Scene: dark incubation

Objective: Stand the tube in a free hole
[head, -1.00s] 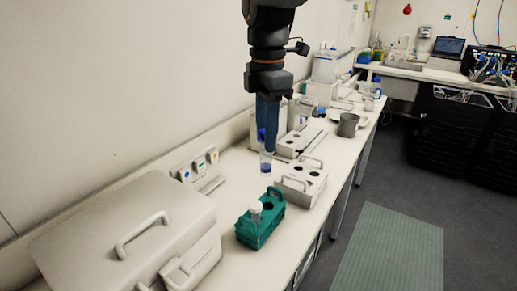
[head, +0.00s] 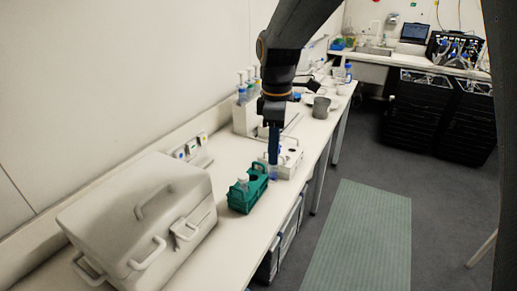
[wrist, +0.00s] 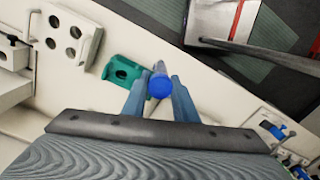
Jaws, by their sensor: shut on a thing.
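My gripper (head: 273,160) points down, with its blue fingers shut on the tube. In the wrist view the tube's blue cap (wrist: 160,87) sits between the fingertips (wrist: 158,92). In the head view the tube is mostly hidden by the fingers. The teal rack (head: 246,203) stands on the bench just left of and nearer than my gripper.
A white block with holes (head: 290,158) stands behind my gripper; it also shows in the wrist view (wrist: 90,38). A large pale case (head: 140,220) fills the bench at front left. A grey mug (head: 321,107) stands farther back. The bench's front edge is close to the teal rack.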

